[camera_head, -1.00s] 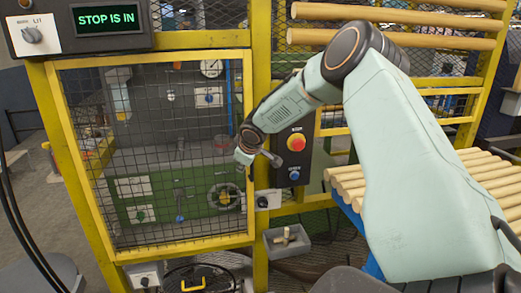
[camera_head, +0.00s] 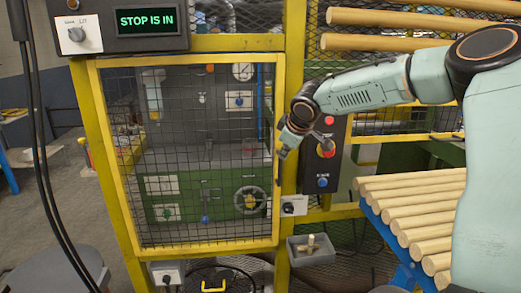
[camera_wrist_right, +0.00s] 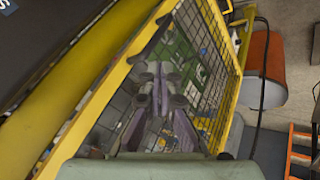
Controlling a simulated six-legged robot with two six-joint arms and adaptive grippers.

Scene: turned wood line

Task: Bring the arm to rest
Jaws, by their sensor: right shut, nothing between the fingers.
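My right arm comes in from the right, its pale green links crossing in front of the yellow frame. My right gripper (camera_head: 284,153) is small in the head view, at the right edge of the mesh door (camera_head: 180,190) and left of the red button. In the right wrist view the gripper (camera_wrist_right: 151,74) has its fingers together and empty, with the mesh behind them. I cannot tell its distance from the mesh. My left gripper is not in view.
A control box with a red button (camera_head: 327,148) and a blue button (camera_head: 323,182) is beside the gripper. A grey tray (camera_head: 311,256) sits below. Wooden rods (camera_head: 415,205) lie on a blue-framed rack at right. The display (camera_head: 147,20) reads "STOP IS IN".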

